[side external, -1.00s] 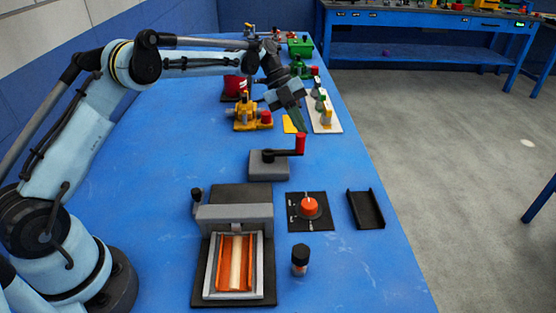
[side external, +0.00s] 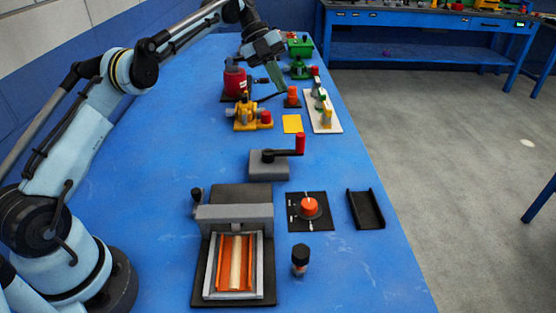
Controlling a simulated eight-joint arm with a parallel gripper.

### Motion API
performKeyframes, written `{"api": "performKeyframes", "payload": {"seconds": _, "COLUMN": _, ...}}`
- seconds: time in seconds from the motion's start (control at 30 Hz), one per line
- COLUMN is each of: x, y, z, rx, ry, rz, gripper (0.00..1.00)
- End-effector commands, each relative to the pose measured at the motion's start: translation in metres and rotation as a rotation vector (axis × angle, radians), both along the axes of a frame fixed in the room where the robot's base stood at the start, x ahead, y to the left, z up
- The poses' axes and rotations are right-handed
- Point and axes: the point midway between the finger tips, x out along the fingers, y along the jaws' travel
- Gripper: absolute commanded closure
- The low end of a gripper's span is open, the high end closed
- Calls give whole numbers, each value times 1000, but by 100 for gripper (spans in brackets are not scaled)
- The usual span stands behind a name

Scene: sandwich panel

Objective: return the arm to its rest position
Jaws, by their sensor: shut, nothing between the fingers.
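My arm reaches from the lower left over the blue table (side external: 140,220), with its forearm raised toward the top of the view. My gripper (side external: 284,90) is at the upper middle, held above the far part of the table. Its green-grey fingers point down and to the right and are shut with nothing between them. It is apart from the grey block with the red-topped crank (side external: 268,165), which stands nearer the camera.
Beneath and around my gripper are a red canister (side external: 235,84), a yellow device (side external: 248,115) and a white panel with levers (side external: 324,112). Nearer are a grey press (side external: 235,216), an orange dial (side external: 309,206), a black channel (side external: 366,209) and a small bottle (side external: 299,260). The left tabletop is clear.

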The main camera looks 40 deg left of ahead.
Motion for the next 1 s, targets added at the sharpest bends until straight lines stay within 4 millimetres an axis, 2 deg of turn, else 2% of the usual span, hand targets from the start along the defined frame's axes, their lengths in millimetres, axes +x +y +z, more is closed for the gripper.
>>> {"api": "performKeyframes", "payload": {"seconds": 0.17, "x": -2, "y": -2, "z": 9, "rx": 21, "ry": 29, "rz": 58, "gripper": 100}}
{"api": "performKeyframes", "payload": {"seconds": 0.47, "x": -26, "y": -22, "z": 40, "rx": 137, "ry": 188, "rz": 481, "gripper": 100}}
{"api": "performKeyframes", "payload": {"seconds": 0.73, "x": -70, "y": -39, "z": 54, "rx": 185, "ry": 287, "rz": 924, "gripper": 100}}
{"api": "performKeyframes", "payload": {"seconds": 1.0, "x": -127, "y": -51, "z": 49, "rx": 140, "ry": 337, "rz": 1360, "gripper": 100}}
